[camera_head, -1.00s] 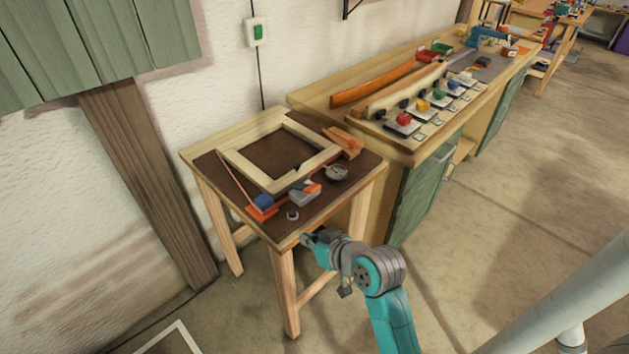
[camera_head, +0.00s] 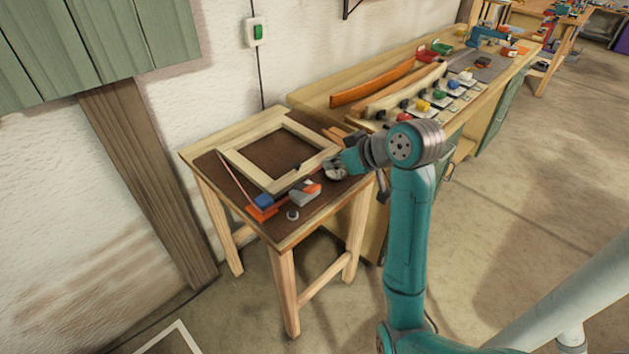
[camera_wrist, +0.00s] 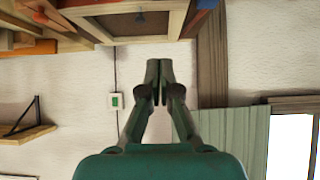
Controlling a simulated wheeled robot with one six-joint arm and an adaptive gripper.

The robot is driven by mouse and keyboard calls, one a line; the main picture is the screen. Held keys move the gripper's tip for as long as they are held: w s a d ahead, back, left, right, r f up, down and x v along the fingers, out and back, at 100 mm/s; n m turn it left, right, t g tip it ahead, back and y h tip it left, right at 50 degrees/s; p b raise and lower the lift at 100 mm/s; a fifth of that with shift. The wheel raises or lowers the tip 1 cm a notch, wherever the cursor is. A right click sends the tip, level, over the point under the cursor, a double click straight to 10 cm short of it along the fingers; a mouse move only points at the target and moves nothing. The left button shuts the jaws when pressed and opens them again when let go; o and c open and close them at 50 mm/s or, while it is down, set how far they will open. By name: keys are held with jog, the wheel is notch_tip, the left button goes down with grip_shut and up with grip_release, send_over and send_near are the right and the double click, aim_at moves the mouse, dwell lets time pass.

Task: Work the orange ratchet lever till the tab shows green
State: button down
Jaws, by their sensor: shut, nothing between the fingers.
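A grey ratchet body (camera_head: 303,196) with an orange lever (camera_head: 309,187) lies near the front of the small table, beside the pale wooden frame (camera_head: 236,163). I cannot make out a tab or its colour. My gripper (camera_head: 337,167) is over the table's right side, to the right of and beyond the lever. Its closed fingers (camera_wrist: 158,70) show in the wrist view with nothing between them. A round grey dial (camera_head: 334,174) is partly hidden by my gripper. The wrist view looks inverted and does not clearly show the lever.
A small grey knob (camera_head: 292,214) is near the front edge. An orange-topped wooden piece (camera_head: 336,134) is behind my gripper. A long bench (camera_head: 310,96) stands behind right.

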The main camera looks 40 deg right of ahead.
jog(key=shift+r, duration=0.1)
dwell(0.3)
send_over(315, 187)
jog(key=w, duration=0.2)
notch_tip(315, 187, down, 7)
jog(key=shift+a+r, duration=0.15)
jog(key=shift+r, duration=0.05)
jog(key=shift+s+f, duration=0.65)
jog(key=shift+f, duration=0.35)
jog(key=shift+s+f, duration=0.3)
jog(key=shift+f, duration=0.45)
